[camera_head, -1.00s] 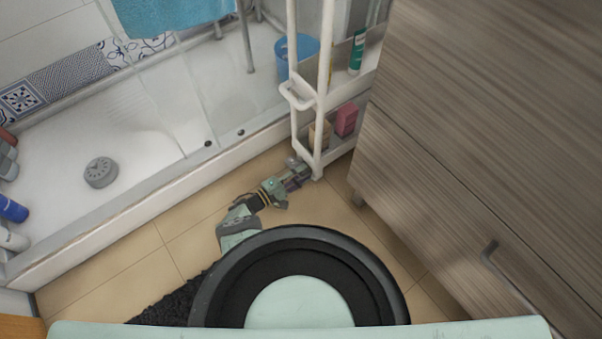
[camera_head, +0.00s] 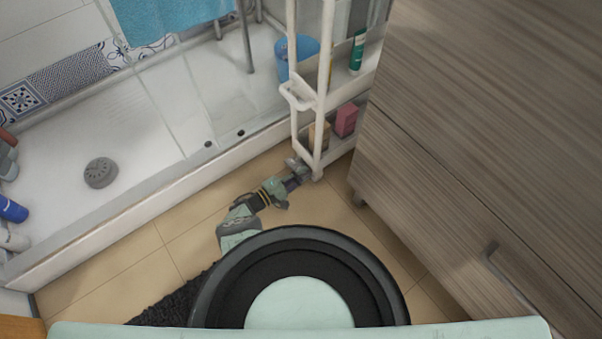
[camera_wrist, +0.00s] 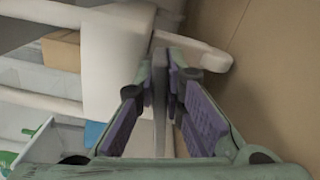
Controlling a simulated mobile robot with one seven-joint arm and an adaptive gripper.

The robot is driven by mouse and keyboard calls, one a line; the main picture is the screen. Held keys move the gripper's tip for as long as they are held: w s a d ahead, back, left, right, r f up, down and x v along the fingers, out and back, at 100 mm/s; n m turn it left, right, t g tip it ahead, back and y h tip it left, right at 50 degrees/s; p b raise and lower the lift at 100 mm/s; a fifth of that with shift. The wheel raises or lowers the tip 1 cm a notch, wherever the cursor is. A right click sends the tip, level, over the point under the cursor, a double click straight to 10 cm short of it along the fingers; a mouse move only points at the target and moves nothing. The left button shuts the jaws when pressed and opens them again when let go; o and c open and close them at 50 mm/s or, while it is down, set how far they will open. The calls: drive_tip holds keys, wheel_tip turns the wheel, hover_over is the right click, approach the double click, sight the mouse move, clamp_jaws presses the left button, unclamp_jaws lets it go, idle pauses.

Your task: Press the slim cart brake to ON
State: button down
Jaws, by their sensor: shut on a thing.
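The slim white cart (camera_head: 321,100) stands upright between the shower and the wooden cabinet. My gripper (camera_head: 304,174) is low at the foot of the cart's near post, just above the floor. In the wrist view, my gripper's purple-padded fingers (camera_wrist: 166,85) are close together around a thin grey piece (camera_wrist: 160,105), which looks like the brake lever. The cart's white post (camera_wrist: 112,65) is just left of the fingertips, and a rounded white part (camera_wrist: 195,50) lies beyond them. No ON marking is readable, and the lever's setting cannot be told.
The wooden cabinet (camera_head: 470,130) is close on the cart's right. The shower tray's raised edge (camera_head: 150,216) runs behind and left of my arm. A pink box (camera_head: 346,120) and a green bottle (camera_head: 357,50) stand on the cart's shelves. Tan floor (camera_head: 340,215) is clear in front.

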drive_tip(key=shift+f+m+b, duration=0.35)
drive_tip(key=shift+f+m, duration=0.1)
drive_tip(key=shift+m, duration=0.75)
drive_tip(key=shift+f+m+b, duration=0.2)
drive_tip(key=shift+m+b, duration=0.05)
drive_tip(key=shift+m, duration=0.55)
drive_tip(key=shift+f+m+b, duration=0.2)
drive_tip(key=shift+m, duration=0.6)
drive_tip(key=c, duration=1.7)
unclamp_jaws()
